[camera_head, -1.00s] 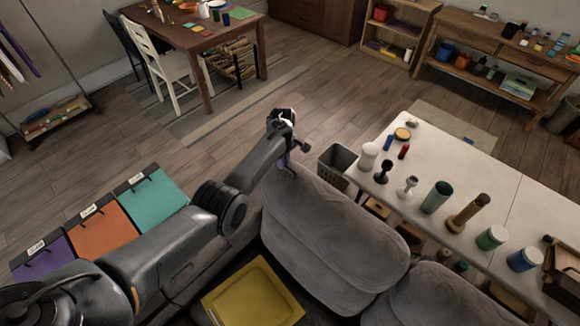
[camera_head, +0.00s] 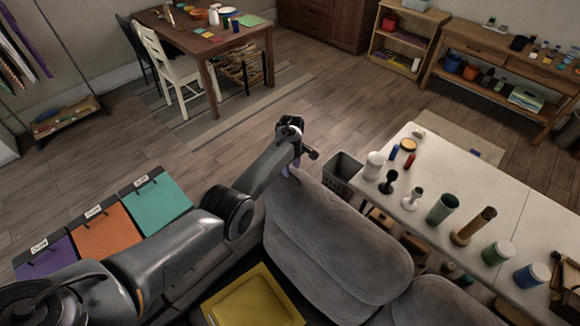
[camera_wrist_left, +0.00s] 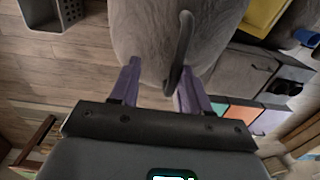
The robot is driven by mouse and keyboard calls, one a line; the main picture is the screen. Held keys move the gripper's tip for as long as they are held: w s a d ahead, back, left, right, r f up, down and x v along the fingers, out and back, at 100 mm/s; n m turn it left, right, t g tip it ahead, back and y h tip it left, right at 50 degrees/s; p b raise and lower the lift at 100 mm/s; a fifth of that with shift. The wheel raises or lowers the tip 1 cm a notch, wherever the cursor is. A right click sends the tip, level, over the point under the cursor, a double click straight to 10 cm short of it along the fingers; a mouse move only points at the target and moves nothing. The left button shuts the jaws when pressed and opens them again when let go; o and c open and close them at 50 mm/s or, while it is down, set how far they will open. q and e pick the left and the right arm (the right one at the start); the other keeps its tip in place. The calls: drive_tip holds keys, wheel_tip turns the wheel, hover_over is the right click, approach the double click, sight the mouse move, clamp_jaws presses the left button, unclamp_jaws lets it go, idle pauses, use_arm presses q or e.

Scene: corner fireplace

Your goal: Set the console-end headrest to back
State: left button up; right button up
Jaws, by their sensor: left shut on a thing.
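The grey sofa's end headrest (camera_head: 340,240) is a padded cushion beside the console table (camera_head: 465,165). My left gripper (camera_head: 291,168) is at the far end of this cushion, its purple fingertips partly hidden in the head view. In the left wrist view, the gripper (camera_wrist_left: 157,88) has its two purple fingers on either side of the grey headrest (camera_wrist_left: 160,40), shut on its edge. A dark curved loop (camera_wrist_left: 184,45) stands out in front of the cushion between the fingers. My right gripper is not in view.
A grey bin (camera_head: 342,172) stands between sofa and console table. Cups and bottles stand on the table. A yellow tray (camera_head: 253,298) lies in front of the cushions. Purple, orange and teal (camera_head: 157,203) panels lie at left. The floor beyond the sofa is open.

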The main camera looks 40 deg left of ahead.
use_arm(q)
drive_tip(key=shift+w+d+r, duration=0.15)
drive_tip(key=shift+w+r, duration=0.05)
drive_tip(key=shift+r, duration=0.05)
drive_tip(key=shift+r, duration=0.45)
wheel_tip(320, 180, up, 10)
drive_tip(key=shift+f+p, duration=0.25)
drive_tip(key=shift+p, duration=0.1)
drive_tip(key=shift+s, duration=0.15)
